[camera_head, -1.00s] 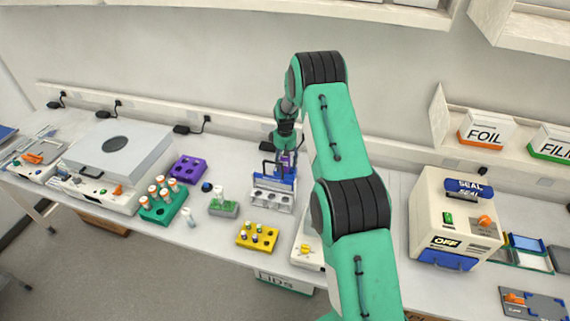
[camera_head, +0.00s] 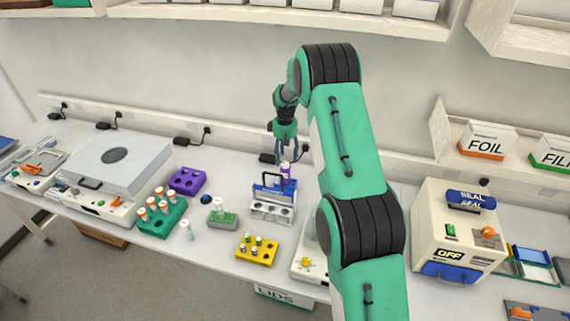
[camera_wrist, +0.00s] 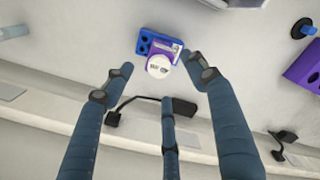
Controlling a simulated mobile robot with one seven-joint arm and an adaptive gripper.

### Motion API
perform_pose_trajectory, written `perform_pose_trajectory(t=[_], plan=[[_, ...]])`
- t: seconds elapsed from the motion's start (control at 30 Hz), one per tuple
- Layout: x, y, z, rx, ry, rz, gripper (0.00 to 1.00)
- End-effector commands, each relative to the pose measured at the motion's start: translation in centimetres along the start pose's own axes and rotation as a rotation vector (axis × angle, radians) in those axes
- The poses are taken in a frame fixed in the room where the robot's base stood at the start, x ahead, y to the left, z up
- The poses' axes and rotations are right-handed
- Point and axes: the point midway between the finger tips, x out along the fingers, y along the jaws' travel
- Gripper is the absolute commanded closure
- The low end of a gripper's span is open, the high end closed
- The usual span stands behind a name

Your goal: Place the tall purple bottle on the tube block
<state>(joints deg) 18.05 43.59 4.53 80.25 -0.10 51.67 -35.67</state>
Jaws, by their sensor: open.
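The tall purple bottle (camera_head: 286,172) with its white cap stands upright near the back of the bench. In the wrist view the bottle (camera_wrist: 160,66) appears to stand on the blue tube block (camera_wrist: 146,42), with some of the block's dark holes visible beside it. In the head view the block is mostly hidden behind the blue-handled rack. My gripper (camera_head: 284,152) is above the bottle, open and empty. In the wrist view my gripper's fingers (camera_wrist: 160,78) are spread apart around the white cap, clear of the bottle; its base contact is hard to see.
The blue-handled grey rack (camera_head: 270,207) stands just in front of the bottle. A purple block (camera_head: 187,181), a green tube rack (camera_head: 162,220) and a yellow block (camera_head: 257,250) lie left and in front. The wall with a cable and black plug (camera_wrist: 182,107) is close behind.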

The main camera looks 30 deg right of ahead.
Motion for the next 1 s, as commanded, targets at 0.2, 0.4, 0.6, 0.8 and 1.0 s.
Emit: perform_pose_trajectory(t=[0.2,0.4,0.6,0.8,1.0], plan=[[-0.7,0.0,0.0,0.000,-0.001,-0.001,0.43],[-0.7,0.0,0.0,0.000,-0.001,0.000,0.43],[-0.7,0.0,0.0,0.000,0.000,0.000,0.43],[-0.9,-0.1,0.0,0.000,0.000,0.000,0.43],[-3.0,-0.9,0.1,0.005,0.011,0.008,0.43]])
